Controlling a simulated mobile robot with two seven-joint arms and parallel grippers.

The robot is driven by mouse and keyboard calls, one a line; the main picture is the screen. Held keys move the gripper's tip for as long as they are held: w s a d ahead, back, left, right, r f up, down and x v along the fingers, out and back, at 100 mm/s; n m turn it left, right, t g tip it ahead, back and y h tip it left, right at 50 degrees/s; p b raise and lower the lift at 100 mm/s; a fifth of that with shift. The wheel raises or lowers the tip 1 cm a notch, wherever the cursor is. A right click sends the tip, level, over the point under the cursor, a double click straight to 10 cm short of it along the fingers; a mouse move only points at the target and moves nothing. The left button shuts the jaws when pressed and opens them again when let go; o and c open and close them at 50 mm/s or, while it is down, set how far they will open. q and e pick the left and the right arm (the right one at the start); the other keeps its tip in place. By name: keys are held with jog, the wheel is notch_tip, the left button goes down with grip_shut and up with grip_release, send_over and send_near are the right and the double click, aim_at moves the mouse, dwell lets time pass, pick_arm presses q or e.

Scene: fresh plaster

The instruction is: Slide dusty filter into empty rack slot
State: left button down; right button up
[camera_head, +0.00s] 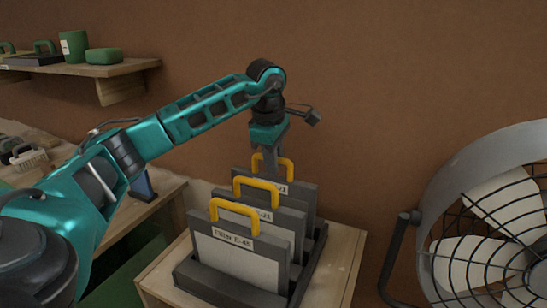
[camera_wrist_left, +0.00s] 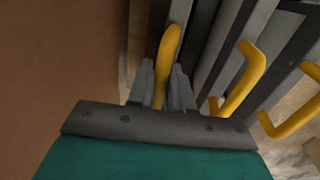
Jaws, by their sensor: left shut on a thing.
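A dark grey rack (camera_head: 208,287) holds three upright grey-framed filters with yellow handles. The front filter (camera_head: 240,262) is labelled "Filter E-45". The middle filter (camera_head: 287,222) and rear filter (camera_head: 304,197) have partly hidden labels. My left gripper (camera_head: 270,158) points down at the rear filter and is shut on its yellow handle (camera_head: 288,168). In the left wrist view the gripper's fingers (camera_wrist_left: 163,75) sit on both sides of this handle (camera_wrist_left: 171,42). The rear filter's lower part is hidden, so I cannot tell how deep it sits. I cannot tell which filter is dusty. My right gripper is out of view.
The rack stands on a wooden stand (camera_head: 342,262) close to the brown wall. A large fan (camera_head: 490,230) is at the right. A wooden workbench (camera_head: 165,200) lies at the left, under my left arm. A wall shelf (camera_head: 130,68) holds green items at the upper left.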

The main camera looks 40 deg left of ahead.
pick_arm(q)
jog(key=shift+f, duration=0.35)
jog(key=shift+f+b, duration=0.25)
jog(key=shift+b, duration=0.05)
jog(key=c, duration=0.9)
grip_release()
jog(key=shift+c, duration=0.2)
notch_tip(320, 180, up, 13)
jog(key=s+p, duration=0.1)
jog(key=s, duration=0.1)
jog(key=shift+s+d+f, duration=0.15)
jog(key=shift+s+d, duration=0.05)
jog(key=shift+d, duration=0.2)
jog(key=shift+f, duration=0.1)
